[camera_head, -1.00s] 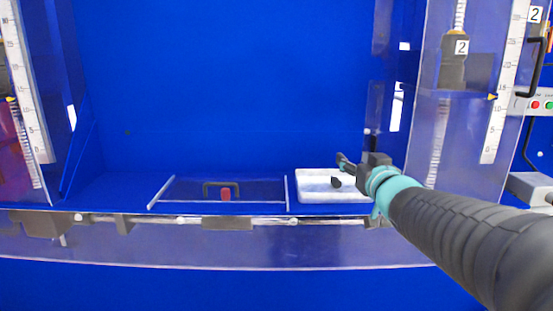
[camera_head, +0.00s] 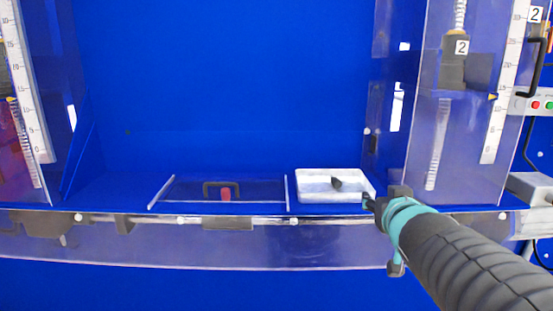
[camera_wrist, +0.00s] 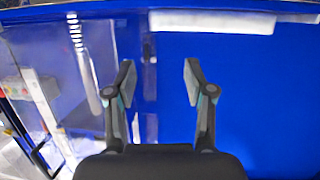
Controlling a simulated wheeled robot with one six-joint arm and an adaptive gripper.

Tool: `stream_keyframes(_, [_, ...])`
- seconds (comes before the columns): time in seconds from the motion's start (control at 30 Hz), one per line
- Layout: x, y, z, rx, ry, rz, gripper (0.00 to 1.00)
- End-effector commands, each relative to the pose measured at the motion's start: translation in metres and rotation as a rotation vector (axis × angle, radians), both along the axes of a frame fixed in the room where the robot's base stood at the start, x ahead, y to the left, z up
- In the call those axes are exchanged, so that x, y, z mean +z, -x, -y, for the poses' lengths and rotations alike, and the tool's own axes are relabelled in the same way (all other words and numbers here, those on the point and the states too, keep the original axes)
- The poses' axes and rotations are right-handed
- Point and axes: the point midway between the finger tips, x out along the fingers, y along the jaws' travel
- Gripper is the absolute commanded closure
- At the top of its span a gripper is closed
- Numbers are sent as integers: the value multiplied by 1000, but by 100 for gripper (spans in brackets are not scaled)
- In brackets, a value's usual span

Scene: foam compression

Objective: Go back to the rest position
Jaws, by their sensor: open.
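My gripper (camera_head: 368,202) is at the front right of the blue bay in the head view, beside the right end of the white tray and apart from it. In the wrist view my gripper (camera_wrist: 158,82) shows two dark fingers spread apart with nothing between them. The white tray (camera_head: 312,195) lies on the blue floor with a small dark block (camera_head: 350,184) inside it. The tray also shows at the top of the wrist view (camera_wrist: 212,22).
A low clear panel with a dark handle (camera_head: 221,184) and a red piece (camera_head: 226,194) lies left of the tray. A clear front rail (camera_head: 180,245) runs along the bay's edge. A clear wall with a ruler scale (camera_head: 507,85) stands at the right. The upper bay is empty.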

Motion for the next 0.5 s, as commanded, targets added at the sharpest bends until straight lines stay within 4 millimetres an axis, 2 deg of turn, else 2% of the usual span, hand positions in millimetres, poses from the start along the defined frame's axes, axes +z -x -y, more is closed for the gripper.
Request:
stream_keyframes(0.03, [-12, 17, 2, -33, 3, -59, 47])
stream_keyframes(0.17, [-53, 62, -1, -70, -8, -257, 47])
stream_keyframes(0.3, [-96, 118, -15, -58, -29, -477, 47])
stream_keyframes(0.5, [-138, 184, -42, 28, -59, -720, 47])
